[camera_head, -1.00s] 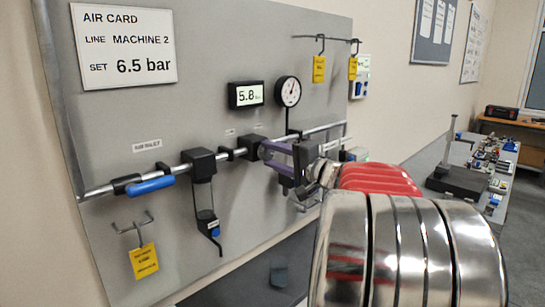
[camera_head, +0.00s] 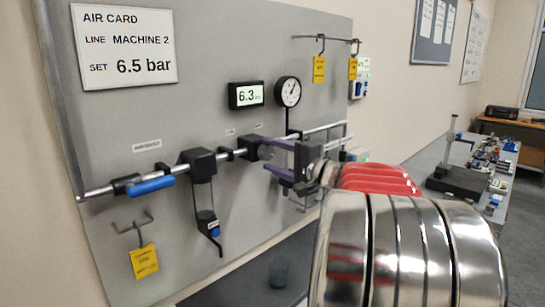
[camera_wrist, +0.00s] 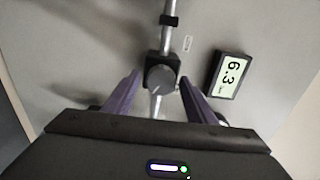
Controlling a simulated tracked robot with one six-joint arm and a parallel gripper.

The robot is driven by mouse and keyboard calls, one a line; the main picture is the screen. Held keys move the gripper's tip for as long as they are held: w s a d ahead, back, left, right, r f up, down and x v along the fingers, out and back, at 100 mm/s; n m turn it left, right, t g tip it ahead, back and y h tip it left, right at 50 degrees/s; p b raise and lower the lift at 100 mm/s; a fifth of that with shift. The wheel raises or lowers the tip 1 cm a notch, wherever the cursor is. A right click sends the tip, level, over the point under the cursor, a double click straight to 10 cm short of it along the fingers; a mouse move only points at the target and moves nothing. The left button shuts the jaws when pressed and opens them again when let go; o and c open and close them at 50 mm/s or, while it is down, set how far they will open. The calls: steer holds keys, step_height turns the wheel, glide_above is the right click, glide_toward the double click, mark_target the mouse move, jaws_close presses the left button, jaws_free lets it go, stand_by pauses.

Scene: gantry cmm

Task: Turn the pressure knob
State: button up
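The pressure knob (camera_wrist: 160,79) is a dark round knob on the regulator (camera_head: 252,147), fitted in the silver air pipe on the grey panel. My gripper (camera_head: 265,156) has its two purple fingers pointing at the panel, just in front of the knob. In the wrist view the fingertips stand on either side of the knob, with a small gap at each side, so the gripper looks open. The digital display (camera_head: 246,95) reads 6.3, and it also shows in the wrist view (camera_wrist: 229,73). The air card (camera_head: 124,45) reads LINE MACHINE 2, SET 6.5 bar.
A round dial gauge (camera_head: 288,91) sits above the pipe. A blue-handled valve (camera_head: 151,185) and a filter bowl (camera_head: 204,195) are to the left. Yellow tags (camera_head: 144,261) hang from hooks. A bench with small parts (camera_head: 490,160) stands at the right.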

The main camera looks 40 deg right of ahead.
steer(key=shift+o, duration=0.2)
steer(key=s, duration=1.3)
steer(key=shift+s+d, duration=0.15)
steer(key=shift+s, duration=0.25)
steer(key=shift+f, duration=0.1)
steer(key=w+a+f+n+g+y, duration=0.2)
steer(key=a+f+n+g, duration=0.6)
steer(key=a+f, duration=1.3)
steer(key=s+a+n+g+h, duration=0.1)
steer(key=s+a+n+g, duration=0.1)
steer(key=s+a+n, duration=0.3)
steer(key=s+a+n+g+h, duration=0.1)
steer(key=s+a+n, duration=0.3)
steer(key=a, duration=0.7)
steer(key=shift+s+a+n+g+h, duration=0.3)
steer(key=shift+s+n+g, duration=0.1)
steer(key=shift+s+g, duration=0.3)
